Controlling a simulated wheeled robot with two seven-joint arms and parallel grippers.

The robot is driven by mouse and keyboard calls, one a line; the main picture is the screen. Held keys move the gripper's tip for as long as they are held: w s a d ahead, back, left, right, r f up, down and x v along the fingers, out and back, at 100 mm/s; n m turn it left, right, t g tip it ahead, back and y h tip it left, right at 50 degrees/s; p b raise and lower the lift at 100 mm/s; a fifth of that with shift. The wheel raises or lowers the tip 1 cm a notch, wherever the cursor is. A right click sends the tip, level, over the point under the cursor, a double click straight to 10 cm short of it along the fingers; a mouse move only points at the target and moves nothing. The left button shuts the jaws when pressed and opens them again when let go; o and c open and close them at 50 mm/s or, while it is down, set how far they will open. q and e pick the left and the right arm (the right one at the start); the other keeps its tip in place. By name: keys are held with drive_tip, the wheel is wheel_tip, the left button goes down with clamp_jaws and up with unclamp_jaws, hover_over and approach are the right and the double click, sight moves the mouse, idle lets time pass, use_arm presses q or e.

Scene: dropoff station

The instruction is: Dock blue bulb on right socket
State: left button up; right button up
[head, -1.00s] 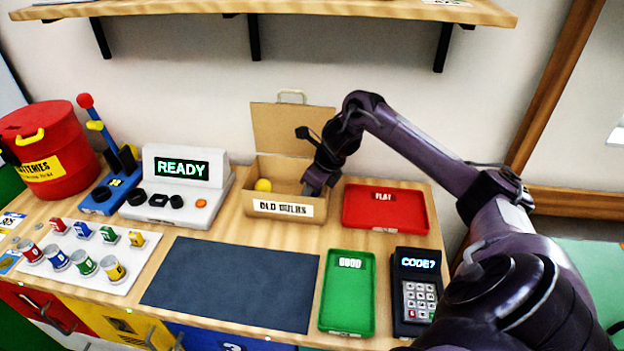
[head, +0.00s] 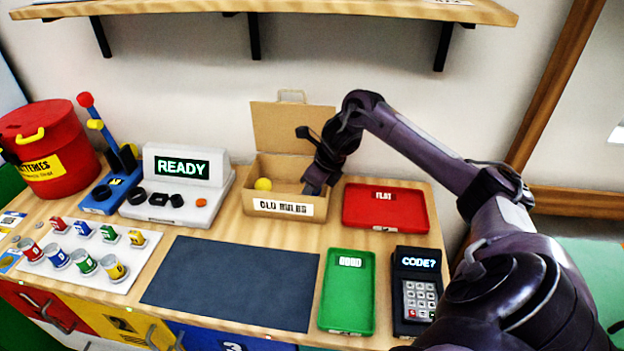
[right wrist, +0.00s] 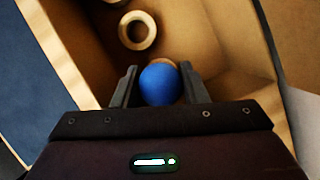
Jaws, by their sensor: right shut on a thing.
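My right gripper (head: 316,186) reaches down into the right part of the cardboard box (head: 291,208) labelled OLD BULBS. In the right wrist view the gripper (right wrist: 159,72) is shut on the blue bulb (right wrist: 160,86), a round ball between the two fingers. A pale round socket (right wrist: 164,63) shows partly behind the bulb; I cannot tell whether the bulb is seated on it. A second ring-shaped socket (right wrist: 148,42) stands empty in the box. A yellow bulb (head: 263,184) is in the left part of the box. The blue bulb is hidden in the head view. My left gripper is not in view.
A red tray (head: 385,225) lies right of the box, with a green tray (head: 347,324) and a keypad (head: 418,262) in front of it. A grey console (head: 204,207) reading READY stands to the left. The dark mat (head: 235,285) is clear. The box's open lid (head: 290,130) rises behind.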

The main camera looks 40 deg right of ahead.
drive_tip(key=shift+w, duration=0.1)
drive_tip(key=shift+f+b, duration=0.4)
drive_tip(key=shift+f, duration=0.05)
idle(0.5)
drive_tip(key=o, duration=0.5)
drive_tip(key=shift+r, duration=0.1)
drive_tip(key=shift+p+v, duration=1.55)
drive_tip(key=shift+v, duration=1.05)
drive_tip(key=p+v, duration=0.2)
drive_tip(key=v, duration=0.3)
drive_tip(key=shift+s+r, duration=0.25)
